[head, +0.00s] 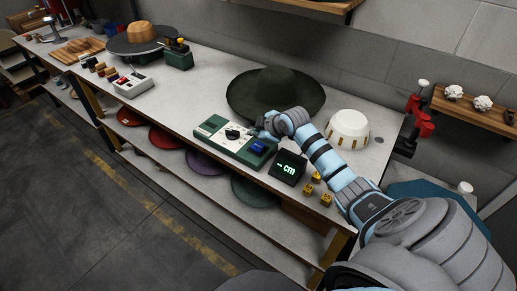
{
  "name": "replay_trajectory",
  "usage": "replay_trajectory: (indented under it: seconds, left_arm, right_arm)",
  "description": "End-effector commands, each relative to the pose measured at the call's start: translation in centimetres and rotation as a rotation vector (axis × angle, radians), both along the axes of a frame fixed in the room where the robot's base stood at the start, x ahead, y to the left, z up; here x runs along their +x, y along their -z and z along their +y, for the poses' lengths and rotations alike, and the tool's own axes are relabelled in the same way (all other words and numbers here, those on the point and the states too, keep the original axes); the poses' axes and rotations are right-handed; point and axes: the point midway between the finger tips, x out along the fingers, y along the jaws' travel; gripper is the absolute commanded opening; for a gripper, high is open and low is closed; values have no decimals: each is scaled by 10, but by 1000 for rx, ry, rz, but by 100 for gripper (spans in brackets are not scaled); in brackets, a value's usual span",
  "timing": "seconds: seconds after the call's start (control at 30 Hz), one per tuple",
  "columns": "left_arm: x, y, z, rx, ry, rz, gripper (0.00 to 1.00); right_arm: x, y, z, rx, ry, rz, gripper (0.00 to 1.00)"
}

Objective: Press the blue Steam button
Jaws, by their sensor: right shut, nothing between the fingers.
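The control box (222,139) is green with a pale top panel and lies on the workbench in front of a dark green hat. A black knob sits on its panel. The blue Steam button (257,148) is at the box's right end; its label is too small to read. My right gripper (263,132) is shut and empty, just above and behind the blue button. I cannot tell whether it touches the box. My left gripper is not in view.
The dark green hat (275,92) lies behind my right gripper. A white bowl-like block (348,128) stands to the right. A grey box (133,84) is farther left.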

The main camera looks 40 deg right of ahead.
Motion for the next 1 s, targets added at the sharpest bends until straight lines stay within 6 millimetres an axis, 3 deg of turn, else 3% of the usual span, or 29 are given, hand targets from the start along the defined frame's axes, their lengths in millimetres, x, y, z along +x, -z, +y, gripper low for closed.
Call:
replay_trajectory:
  seconds: [0.03, 0.2, 1.0]
  left_arm:
    - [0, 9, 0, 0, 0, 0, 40]
    - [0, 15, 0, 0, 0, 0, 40]
    - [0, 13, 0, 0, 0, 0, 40]
  right_arm:
    - [0, 12, 0, 1, 0, 2, 0]
    - [0, 23, 0, 1, -1, 1, 0]
    - [0, 22, 0, 1, 0, 1, 0]
